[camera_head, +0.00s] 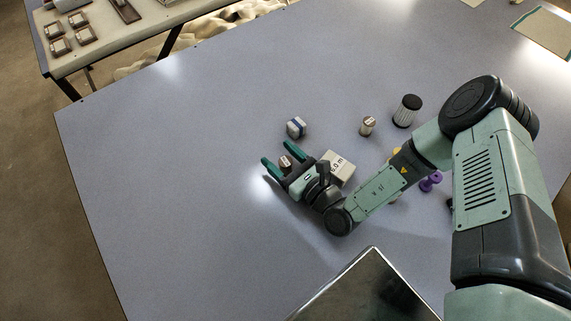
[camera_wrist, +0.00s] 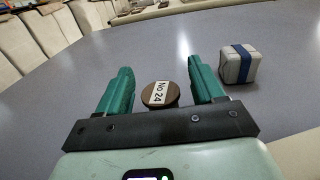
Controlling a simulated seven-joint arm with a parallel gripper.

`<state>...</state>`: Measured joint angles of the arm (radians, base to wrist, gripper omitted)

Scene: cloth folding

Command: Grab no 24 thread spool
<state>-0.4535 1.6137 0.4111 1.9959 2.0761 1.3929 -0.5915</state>
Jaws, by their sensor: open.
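The thread spool labelled "No 24" (camera_wrist: 160,94) has a round brown top with a white label. In the wrist view it stands between the two green fingers of my gripper (camera_wrist: 160,88), with a gap on each side. The gripper is open. In the head view the spool (camera_head: 285,162) shows as a small brown thing between the fingers of my gripper (camera_head: 278,155). The lower part of the spool is hidden behind the gripper bar in the wrist view.
A white block with a blue band (camera_head: 296,127) stands beyond the fingers, and shows right of them in the wrist view (camera_wrist: 238,64). A white box (camera_head: 341,167), a small beige spool (camera_head: 368,125), a black-capped jar (camera_head: 407,110) and a purple item (camera_head: 431,181) lie nearby. The table's left side is clear.

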